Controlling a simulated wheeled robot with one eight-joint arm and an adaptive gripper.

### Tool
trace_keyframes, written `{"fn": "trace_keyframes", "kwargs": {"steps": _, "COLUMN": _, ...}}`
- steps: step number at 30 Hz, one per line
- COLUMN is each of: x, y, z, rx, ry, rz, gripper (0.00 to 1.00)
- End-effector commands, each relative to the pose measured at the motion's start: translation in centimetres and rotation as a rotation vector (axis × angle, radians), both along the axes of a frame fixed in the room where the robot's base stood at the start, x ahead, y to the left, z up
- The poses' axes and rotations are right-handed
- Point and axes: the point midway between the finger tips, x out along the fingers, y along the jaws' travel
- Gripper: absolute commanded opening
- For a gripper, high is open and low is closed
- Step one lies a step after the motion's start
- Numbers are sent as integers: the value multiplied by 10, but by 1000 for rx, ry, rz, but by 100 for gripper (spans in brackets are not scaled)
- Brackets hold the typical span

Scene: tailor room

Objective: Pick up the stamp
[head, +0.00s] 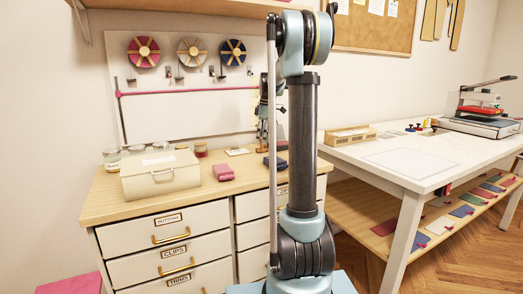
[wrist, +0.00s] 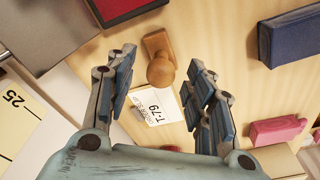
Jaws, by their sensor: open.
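The stamp (wrist: 159,60), a wooden piece with a rounded knob handle, is on the light wood top in the wrist view. It lies just beyond and between my fingertips, with the knob toward me. My gripper (wrist: 162,85) is open, its two blue-padded fingers spread to either side, and nothing is between the pads. A white card printed T-79 (wrist: 160,106) shows between the fingers, below the knob. In the head view my arm hides much of this area, and I cannot make out the stamp.
A dark red pad (wrist: 108,12) lies close to the stamp at upper left. A navy block (wrist: 292,36) and a pink block (wrist: 277,130) lie to the right. In the head view, a cream box (head: 160,177) stands on the drawer cabinet (head: 105,205); a white table (head: 440,155) stands right.

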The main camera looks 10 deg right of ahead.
Motion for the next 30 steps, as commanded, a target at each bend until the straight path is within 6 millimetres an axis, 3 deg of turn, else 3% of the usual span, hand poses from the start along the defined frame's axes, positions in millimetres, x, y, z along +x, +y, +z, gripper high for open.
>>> {"fn": "trace_keyframes", "kwargs": {"steps": 4, "x": 0, "y": 1, "z": -13, "rx": 0, "ry": -1, "rz": 0, "gripper": 48}}
{"fn": "trace_keyframes", "kwargs": {"steps": 12, "x": 0, "y": 1, "z": -15, "rx": 0, "ry": -1, "rz": 0, "gripper": 48}}
{"fn": "trace_keyframes", "kwargs": {"steps": 18, "x": 1, "y": 1, "z": -15, "rx": 0, "ry": -1, "rz": 0, "gripper": 3}}
{"fn": "trace_keyframes", "kwargs": {"steps": 19, "x": 1, "y": 1, "z": -15, "rx": 0, "ry": -1, "rz": 0, "gripper": 0}}
{"fn": "trace_keyframes", "kwargs": {"steps": 30, "x": 1, "y": 1, "z": -10, "rx": 0, "ry": -1, "rz": 0, "gripper": 0}}
